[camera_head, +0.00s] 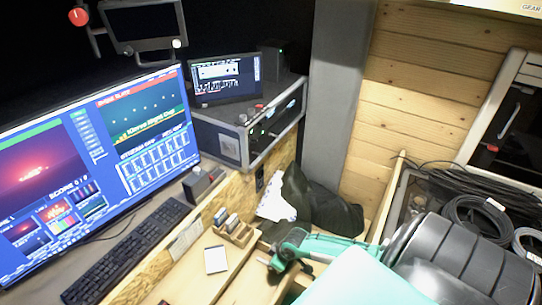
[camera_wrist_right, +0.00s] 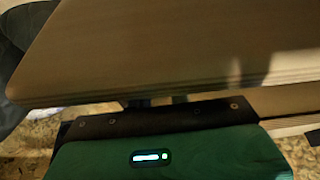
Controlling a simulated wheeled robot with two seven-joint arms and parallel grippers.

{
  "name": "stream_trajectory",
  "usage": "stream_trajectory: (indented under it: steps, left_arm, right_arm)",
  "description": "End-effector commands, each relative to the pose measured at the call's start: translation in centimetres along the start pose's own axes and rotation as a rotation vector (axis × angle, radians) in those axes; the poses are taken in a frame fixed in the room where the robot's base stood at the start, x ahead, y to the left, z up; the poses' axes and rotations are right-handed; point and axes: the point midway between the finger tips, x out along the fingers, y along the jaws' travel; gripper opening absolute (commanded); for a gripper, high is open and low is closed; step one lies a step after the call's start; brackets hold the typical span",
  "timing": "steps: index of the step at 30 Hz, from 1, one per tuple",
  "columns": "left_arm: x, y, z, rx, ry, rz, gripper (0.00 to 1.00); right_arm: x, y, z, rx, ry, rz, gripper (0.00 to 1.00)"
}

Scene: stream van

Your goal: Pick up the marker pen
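I cannot make out a marker pen for certain in either view. In the head view a small wooden holder (camera_head: 238,236) with several small upright items stands on the wooden desk ledge; I cannot tell whether any is a pen. My right gripper (camera_head: 272,264) is at the right edge of that ledge, to the right of the holder and apart from it. Its fingers are mostly hidden. In the right wrist view my green gripper body lies close to a wooden board (camera_wrist_right: 150,50), which hides the fingertips. My left gripper is out of view.
A white notepad (camera_head: 216,259) lies on the ledge. A keyboard (camera_head: 130,252) and a large monitor (camera_head: 95,170) are at left. A dark bag (camera_head: 325,205) lies behind my right arm. Coiled cables (camera_head: 478,215) are at right. The ledge around the notepad is mostly clear.

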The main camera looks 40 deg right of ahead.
Motion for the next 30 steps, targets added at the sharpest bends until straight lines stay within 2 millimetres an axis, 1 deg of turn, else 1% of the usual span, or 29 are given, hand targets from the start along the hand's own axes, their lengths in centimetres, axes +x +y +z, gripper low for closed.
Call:
stream_trajectory:
  steps: [4,10,13,25,30]
  left_arm:
    - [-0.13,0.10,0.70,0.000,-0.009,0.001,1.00]
    - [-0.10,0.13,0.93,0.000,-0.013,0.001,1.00]
    - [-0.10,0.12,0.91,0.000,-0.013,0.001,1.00]
    - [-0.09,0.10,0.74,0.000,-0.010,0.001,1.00]
    - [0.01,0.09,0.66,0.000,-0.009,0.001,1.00]
  right_arm:
    - [0.52,0.00,0.02,0.001,-0.001,0.000,0.20]
    - [0.54,0.00,0.04,0.000,-0.001,0.000,0.20]
    - [0.53,0.01,0.04,0.000,-0.001,0.000,0.00]
    - [0.48,0.02,0.02,0.000,-0.001,0.000,0.00]
    - [-0.01,0.09,-0.19,-0.001,0.000,0.001,0.00]
